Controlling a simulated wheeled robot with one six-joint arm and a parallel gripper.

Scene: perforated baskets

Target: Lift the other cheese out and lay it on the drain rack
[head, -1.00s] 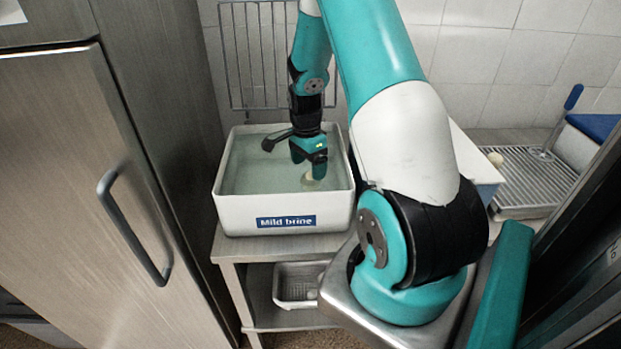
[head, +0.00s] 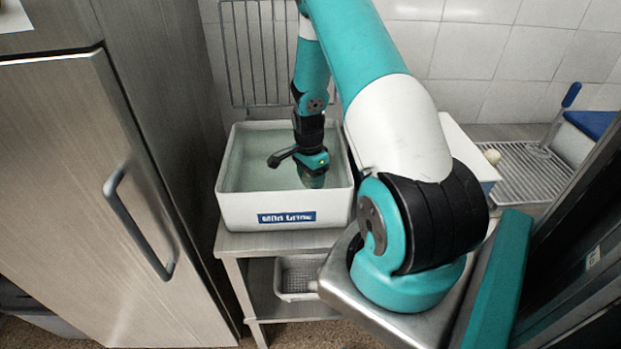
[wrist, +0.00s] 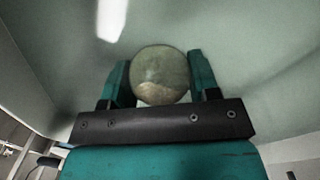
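A round, pale greenish cheese (wrist: 160,75) sits between the two fingers of my gripper (wrist: 160,78) in the wrist view. A finger stands close on each side of it; whether they press on it is unclear. In the head view my gripper (head: 314,178) reaches down into the brine of the white tub (head: 240,208), right of its middle, and hides the cheese. The drain rack (head: 535,172) lies at the right behind my arm. A pale cheese (head: 492,156) shows at the rack's left edge.
The tub stands on a metal stand (head: 275,240) with a perforated basket (head: 296,277) on its lower shelf. A steel cabinet (head: 90,190) is close on the left. A wire grid (head: 262,50) hangs on the wall behind. A white box (head: 478,165) stands between tub and rack.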

